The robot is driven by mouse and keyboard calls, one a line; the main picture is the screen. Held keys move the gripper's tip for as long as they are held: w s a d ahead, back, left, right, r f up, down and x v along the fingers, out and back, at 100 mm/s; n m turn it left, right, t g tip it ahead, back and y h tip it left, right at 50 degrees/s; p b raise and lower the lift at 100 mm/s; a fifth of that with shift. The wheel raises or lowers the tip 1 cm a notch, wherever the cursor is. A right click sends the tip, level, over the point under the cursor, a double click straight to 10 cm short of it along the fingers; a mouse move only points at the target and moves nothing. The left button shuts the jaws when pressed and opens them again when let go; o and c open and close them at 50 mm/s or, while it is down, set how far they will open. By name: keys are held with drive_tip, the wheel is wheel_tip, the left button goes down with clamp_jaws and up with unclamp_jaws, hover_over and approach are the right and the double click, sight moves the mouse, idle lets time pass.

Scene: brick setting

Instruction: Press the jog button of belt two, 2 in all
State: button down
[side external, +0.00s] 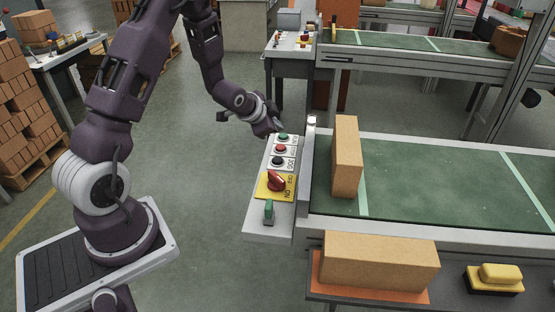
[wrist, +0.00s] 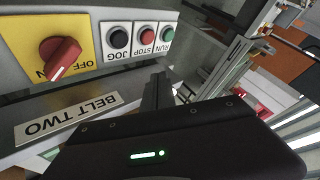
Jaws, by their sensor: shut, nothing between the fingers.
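The control panel (side external: 256,222) of belt two stands beside the green belt. The black jog button (wrist: 118,37) sits between the yellow switch plate and the red stop button (wrist: 147,34) in the wrist view; its JOG label is readable. The jog button also shows in the side view (side external: 277,160). The green run button (wrist: 167,33) is beyond stop. My gripper (side external: 277,126) is shut and empty, near the green-button end of the panel in the side view. Its dark fingers (wrist: 157,90) show below the buttons in the wrist view; contact with a button is not visible. A BELT TWO plate (wrist: 70,115) is readable.
A red rotary switch (side external: 276,182) on a yellow plate and a green part (side external: 268,211) share the panel. A tan block (side external: 346,157) stands on the belt (side external: 430,180). Another block (side external: 380,262) lies on an orange base, left of a yellow-topped item (side external: 498,274).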

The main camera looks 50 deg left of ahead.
sight(276, 161)
drive_tip(key=shift+f, duration=4.45)
drive_tip(key=shift+f, duration=0.1)
drive_tip(key=shift+f, duration=0.3)
